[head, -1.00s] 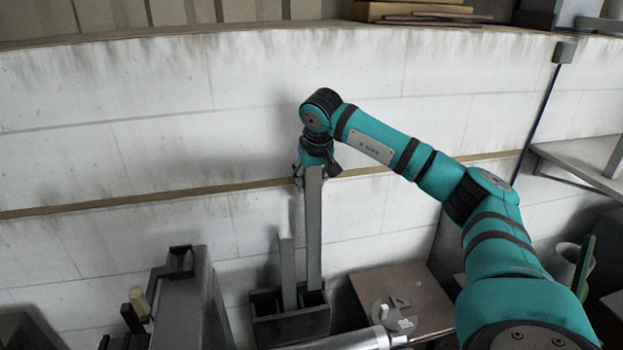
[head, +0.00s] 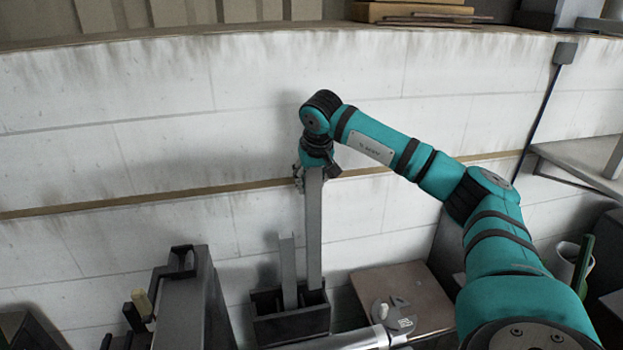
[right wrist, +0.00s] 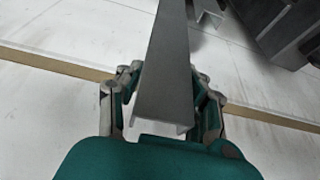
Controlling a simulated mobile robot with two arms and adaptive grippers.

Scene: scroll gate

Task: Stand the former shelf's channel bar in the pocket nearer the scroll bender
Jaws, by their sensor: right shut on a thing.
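My right gripper (head: 313,168) is shut on the upper end of a tall grey channel bar (head: 314,235), close to the wall. The bar stands nearly upright, and its lower end goes out of sight inside the right part of a dark pocketed holder (head: 290,328). I cannot tell whether it touches the bottom. In the right wrist view the channel bar (right wrist: 166,75) runs away between the fingers. A disc-shaped metal fixture on a brown plate, perhaps the scroll bender (head: 398,314), is right of the holder. My left gripper is not in view.
A shorter grey bar (head: 288,270) stands in the holder's left part, beside the held bar. A dark, tall machine (head: 185,305) is at the left. A pale wall with a tan strip (head: 130,200) rises behind. A shelf (head: 585,155) is at the right.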

